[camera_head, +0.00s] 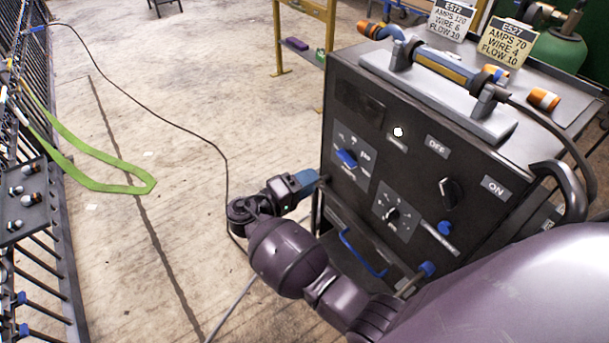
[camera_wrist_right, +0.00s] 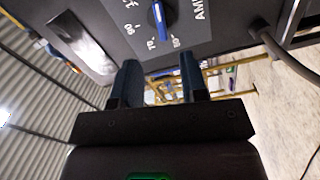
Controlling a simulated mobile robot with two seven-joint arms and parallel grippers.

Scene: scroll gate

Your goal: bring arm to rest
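My right arm, dark purple, reaches in from the lower right of the head view. Its gripper (camera_head: 308,179) is at the left front edge of a dark welding machine (camera_head: 370,110), below and left of a blue knob (camera_head: 346,158). In the right wrist view the two fingers of the gripper (camera_wrist_right: 157,68) stand apart with nothing between them. A blue knob (camera_wrist_right: 157,20) on the panel lies just beyond the fingertips in that view. I cannot tell whether the gripper touches the machine. My left gripper is not in view.
A rail with a handle (camera_head: 440,62) and sign cards (camera_head: 508,42) sit on the machine's top. A black railing (camera_head: 50,245) with a green strap (camera_head: 105,185) stands at the left. A cable runs across the floor. The concrete floor (camera_head: 180,110) between is mostly clear.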

